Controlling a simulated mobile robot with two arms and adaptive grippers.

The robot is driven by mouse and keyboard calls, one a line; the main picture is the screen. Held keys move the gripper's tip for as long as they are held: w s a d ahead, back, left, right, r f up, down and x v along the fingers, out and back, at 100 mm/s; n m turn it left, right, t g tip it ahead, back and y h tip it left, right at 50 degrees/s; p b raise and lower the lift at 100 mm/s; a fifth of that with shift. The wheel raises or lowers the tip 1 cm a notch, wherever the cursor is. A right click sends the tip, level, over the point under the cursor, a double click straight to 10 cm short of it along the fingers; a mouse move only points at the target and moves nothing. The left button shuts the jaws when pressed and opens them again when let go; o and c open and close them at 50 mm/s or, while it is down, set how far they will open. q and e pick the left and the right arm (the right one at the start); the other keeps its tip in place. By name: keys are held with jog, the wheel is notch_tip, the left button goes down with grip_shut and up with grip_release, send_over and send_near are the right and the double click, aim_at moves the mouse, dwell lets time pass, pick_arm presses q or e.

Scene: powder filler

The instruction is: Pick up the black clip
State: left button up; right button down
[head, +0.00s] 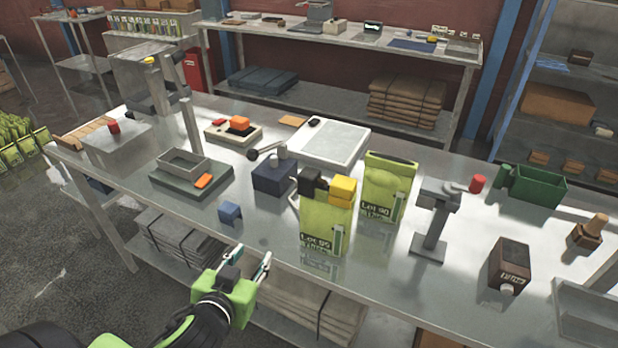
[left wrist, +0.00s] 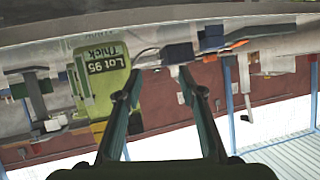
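The black clip (head: 313,182) is a small dark block at the top left of the green Lot 95 bag (head: 322,225), left of a yellow clip (head: 343,189). My left gripper (head: 252,254) is open and empty, in front of the table edge, to the left of and below the bag. In the left wrist view the picture is turned over. The bag (left wrist: 103,75) lies left of my open fingers (left wrist: 160,72). A dark patch by the yellow clip (left wrist: 98,127) is partly behind a finger and may be the black clip. My right gripper is not in view.
A dark blue box (head: 273,177) and a small blue block (head: 230,212) sit left of the bag. A second green bag (head: 388,190) stands right behind it. A grey stand (head: 432,230) is farther right. The table front (head: 270,237) before the bag is clear.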

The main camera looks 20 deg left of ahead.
pick_arm(q)
notch_tip(320, 180, up, 6)
jog(key=w+t+h, duration=0.1)
jog(key=w+t, duration=0.1)
jog(key=t, duration=0.1)
jog(key=m+t+h, duration=0.2)
jog(key=h, duration=0.1)
send_near(305, 180)
jog(key=w+p, duration=0.2)
jog(key=w, duration=0.5)
jog(key=shift+w+p, duration=0.3)
jog(key=w+p, duration=0.1)
jog(key=w, duration=0.1)
jog(key=w+p, duration=0.1)
jog(key=w, duration=0.1)
jog(key=shift+d+f, duration=0.1)
jog(key=shift+d, duration=0.1)
jog(key=shift+w+f, duration=0.1)
jog(key=shift+w, duration=0.2)
jog(key=shift+s, duration=0.1)
jog(key=shift+c, duration=0.3)
jog(key=c, duration=0.8)
